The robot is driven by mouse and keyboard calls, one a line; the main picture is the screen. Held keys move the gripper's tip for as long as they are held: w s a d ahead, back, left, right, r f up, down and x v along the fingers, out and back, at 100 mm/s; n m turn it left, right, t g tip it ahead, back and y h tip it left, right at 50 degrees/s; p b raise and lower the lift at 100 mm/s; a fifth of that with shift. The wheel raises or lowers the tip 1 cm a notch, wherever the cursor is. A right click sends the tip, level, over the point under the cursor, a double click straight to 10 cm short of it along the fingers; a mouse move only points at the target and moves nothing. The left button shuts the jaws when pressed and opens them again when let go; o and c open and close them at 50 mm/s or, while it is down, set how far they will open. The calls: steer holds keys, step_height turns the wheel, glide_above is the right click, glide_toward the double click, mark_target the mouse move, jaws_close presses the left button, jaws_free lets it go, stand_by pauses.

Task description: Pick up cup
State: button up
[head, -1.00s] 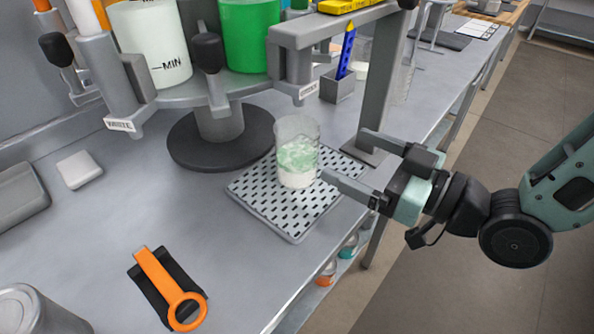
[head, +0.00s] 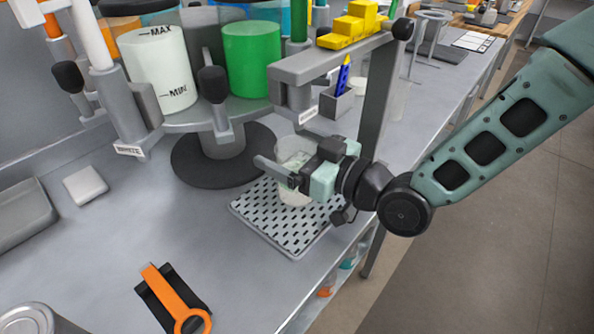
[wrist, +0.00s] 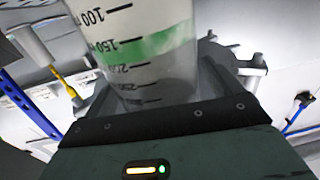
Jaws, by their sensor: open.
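The cup (head: 293,150) is a clear graduated beaker with pale and green contents. It stands upright on the perforated grey mat (head: 262,222), partly hidden by my gripper in the head view. My gripper (head: 279,147) is open, its two fingers reaching forward along either side of the cup. In the wrist view the cup (wrist: 140,45) fills the space just in front of the palm, with a green band and volume marks visible. Contact between the fingers and the cup cannot be made out.
The drum rack with a white container (head: 155,65) and a green container (head: 250,58) stands behind the cup. A grey post (head: 378,100) rises close by on the right. An orange-handled tool (head: 172,295) lies at the front.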

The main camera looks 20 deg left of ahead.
steer(key=c, duration=1.7)
steer(key=shift+r, duration=0.1)
steer(key=r+p+v, duration=0.1)
steer(key=p+v, duration=0.3)
steer(key=v, duration=0.2)
steer(key=r+p+v, duration=0.1)
steer(key=p+v, duration=0.3)
steer(key=v, duration=0.1)
steer(key=r+p+v, duration=0.1)
steer(key=p+v, duration=0.2)
steer(key=v, duration=0.3)
steer(key=shift+d+r+p, duration=0.3)
steer(key=shift+p, duration=0.1)
